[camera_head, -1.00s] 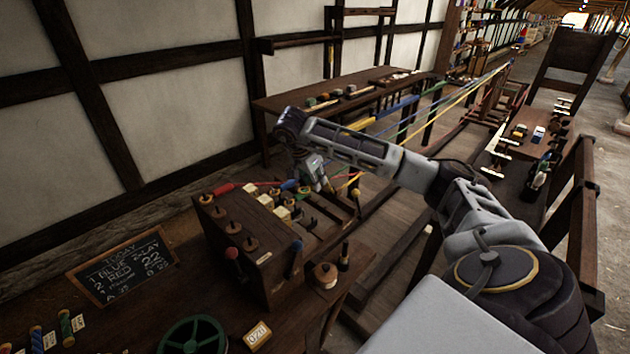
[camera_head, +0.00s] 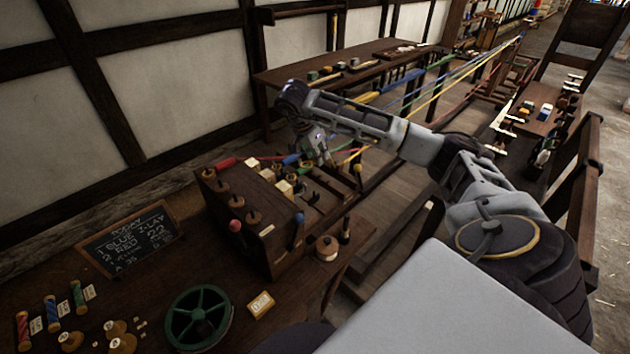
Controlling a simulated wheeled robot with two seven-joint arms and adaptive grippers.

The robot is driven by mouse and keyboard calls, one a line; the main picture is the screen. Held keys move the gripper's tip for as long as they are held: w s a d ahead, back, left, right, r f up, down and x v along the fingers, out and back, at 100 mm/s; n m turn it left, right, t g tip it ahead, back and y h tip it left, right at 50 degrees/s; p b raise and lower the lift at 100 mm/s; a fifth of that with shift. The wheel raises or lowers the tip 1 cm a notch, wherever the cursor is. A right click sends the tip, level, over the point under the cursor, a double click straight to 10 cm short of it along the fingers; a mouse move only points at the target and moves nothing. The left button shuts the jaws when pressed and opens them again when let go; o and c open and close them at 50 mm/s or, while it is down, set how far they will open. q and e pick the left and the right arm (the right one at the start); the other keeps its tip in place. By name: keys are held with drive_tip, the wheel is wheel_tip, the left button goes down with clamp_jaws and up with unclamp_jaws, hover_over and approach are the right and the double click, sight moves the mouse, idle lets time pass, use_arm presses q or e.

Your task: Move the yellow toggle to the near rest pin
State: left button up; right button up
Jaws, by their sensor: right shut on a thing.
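My right gripper (camera_head: 328,162) points down over the far side of the dark wooden block, beside the row of pale cubes. The yellow strand (camera_head: 352,156) runs down from the upper right and ends close to its fingers. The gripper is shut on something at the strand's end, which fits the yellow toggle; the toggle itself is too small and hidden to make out. A blue toggle (camera_head: 291,159) and a red toggle (camera_head: 227,163) lie left of the gripper. A yellow-topped pin (camera_head: 358,170) stands right of it. I cannot tell which pin is the near rest pin. My left gripper is out of view.
A spool (camera_head: 327,247), a green wheel (camera_head: 198,317) and a chalkboard (camera_head: 130,240) are on the near bench. Strands stretch to the upper right.

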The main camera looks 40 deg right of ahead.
drive_tip(key=s+f+b, duration=0.3)
drive_tip(key=s+f, duration=0.1)
drive_tip(key=f, duration=0.1)
drive_tip(key=shift+f, duration=0.25)
idle(2.2)
drive_tip(key=shift+f+b, duration=1.25)
drive_tip(key=shift+f, duration=0.65)
idle(1.1)
drive_tip(key=o, duration=1)
drive_tip(key=shift+c, duration=0.2)
drive_tip(key=shift+r, duration=0.2)
wheel_tip(320, 180, up, 8)
drive_tip(key=p, duration=0.5)
drive_tip(key=shift+f, duration=0.15)
